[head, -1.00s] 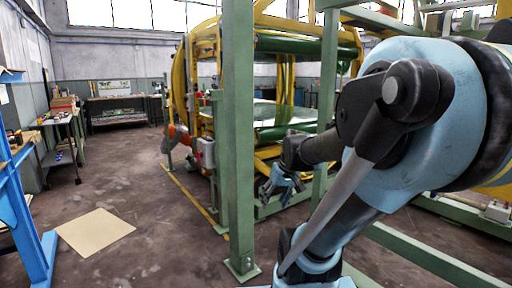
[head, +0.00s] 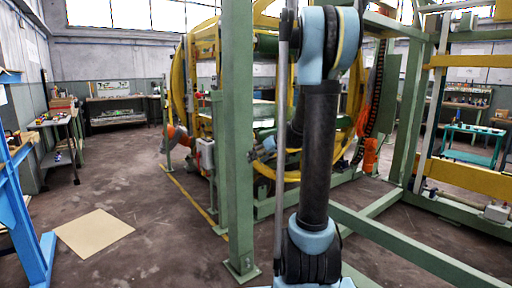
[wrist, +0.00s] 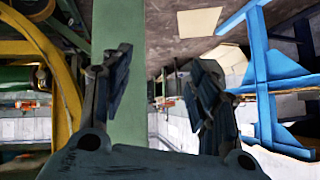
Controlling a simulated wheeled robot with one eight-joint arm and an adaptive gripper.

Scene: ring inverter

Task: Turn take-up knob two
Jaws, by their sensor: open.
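I cannot make out take-up knob two in either view. The ring inverter, with its yellow ring (head: 182,85) and green frame, stands beyond my arm in the head view. My gripper (wrist: 160,95) is open and empty in the wrist view, its two dark fingers well apart. In the head view the gripper is small and partly hidden, around the right side of the green post (head: 239,150). In the wrist view this post (wrist: 118,30) shows behind the left finger, and part of the yellow ring (wrist: 68,90) is at the left.
A blue frame (head: 30,220) stands at the left, with a flat tan sheet (head: 94,233) on the floor beside it. Workbenches line the left and back walls. Green floor beams (head: 400,250) cross the right foreground. Open floor lies left of the post.

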